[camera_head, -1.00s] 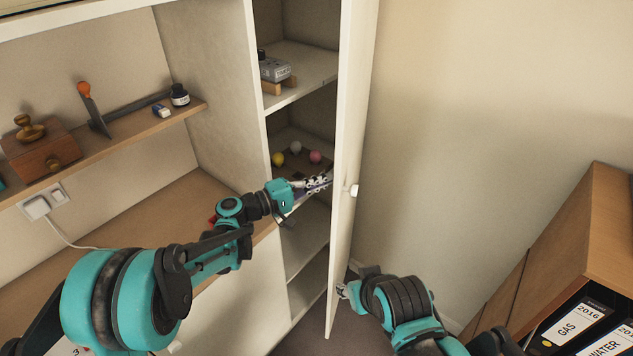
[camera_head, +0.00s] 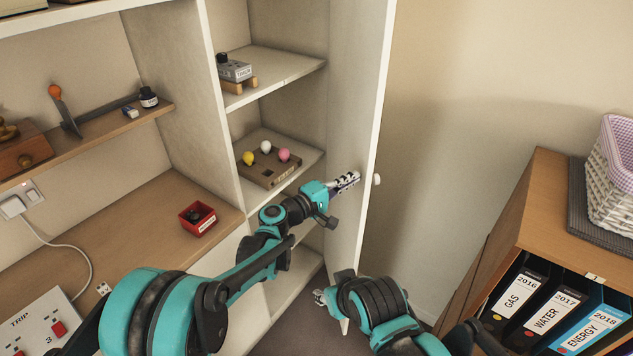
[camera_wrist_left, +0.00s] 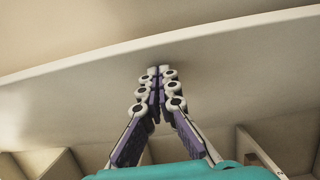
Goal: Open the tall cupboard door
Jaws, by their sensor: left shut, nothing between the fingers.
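The tall cupboard door (camera_head: 352,120) is white, with a small round white knob (camera_head: 377,180) on its outer face. It stands open, swung out to the right of the cupboard, and its shelves show. My left gripper (camera_head: 354,176) is shut and empty, at the inner face of the door, close to its free edge. In the left wrist view the closed fingers (camera_wrist_left: 159,70) point at the pale door panel (camera_wrist_left: 80,100); whether they touch it I cannot tell. My right gripper (camera_head: 320,297) is low by the door's bottom edge; its fingers are too small to read.
Inside the cupboard, a shelf bears a wooden holder with coloured balls (camera_head: 268,160); a grey device (camera_head: 235,70) sits above. A red box (camera_head: 198,218) is on the desk. A wooden cabinet with binders (camera_head: 540,210) stands right. Wall and some floor are free between door and cabinet.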

